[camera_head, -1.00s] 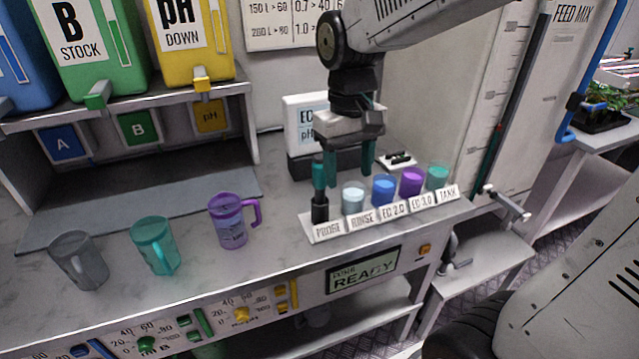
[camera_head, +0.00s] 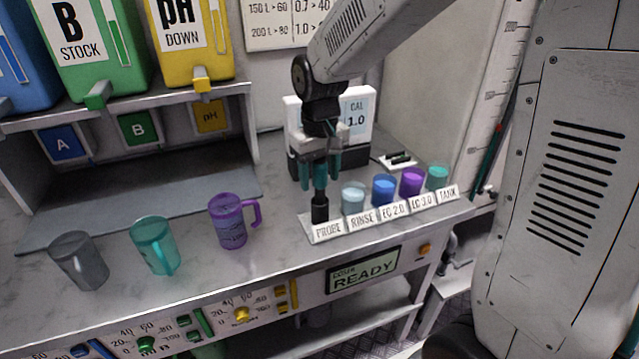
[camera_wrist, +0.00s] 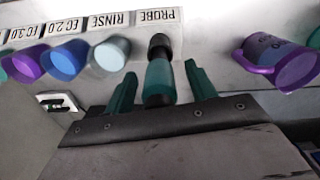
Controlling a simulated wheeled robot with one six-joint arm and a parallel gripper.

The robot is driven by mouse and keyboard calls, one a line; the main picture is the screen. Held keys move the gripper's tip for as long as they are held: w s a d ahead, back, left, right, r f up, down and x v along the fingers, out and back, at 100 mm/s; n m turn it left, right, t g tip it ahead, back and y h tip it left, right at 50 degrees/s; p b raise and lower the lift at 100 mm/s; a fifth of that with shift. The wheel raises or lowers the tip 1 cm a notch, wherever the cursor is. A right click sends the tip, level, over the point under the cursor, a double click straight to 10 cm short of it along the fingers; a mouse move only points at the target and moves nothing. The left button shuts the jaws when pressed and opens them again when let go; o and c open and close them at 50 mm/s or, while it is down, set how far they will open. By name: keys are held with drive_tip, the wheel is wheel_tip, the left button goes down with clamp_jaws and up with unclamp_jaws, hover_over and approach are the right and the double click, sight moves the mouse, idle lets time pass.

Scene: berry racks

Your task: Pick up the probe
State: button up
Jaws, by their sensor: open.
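The probe (camera_head: 320,208) stands upright in the slot labelled PROBE at the left end of the white rack (camera_head: 310,231). It has a black lower part and a teal upper part. My gripper (camera_head: 320,182) is open, with its teal fingers around the probe's upper part. In the wrist view the probe (camera_wrist: 159,82) lies between the two fingers of my gripper (camera_wrist: 160,84), with a gap on each side. In the head view the fingers partly hide the probe's top.
Rinse (camera_head: 353,198), blue (camera_head: 384,190), purple (camera_head: 411,182) and teal (camera_head: 438,177) cups stand in the rack to the right. A purple jug (camera_head: 231,222), a teal jug (camera_head: 154,246) and a grey jug (camera_head: 78,260) stand left. A meter (camera_head: 357,112) stands behind.

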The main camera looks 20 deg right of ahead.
drive_tip(key=c, duration=1.1)
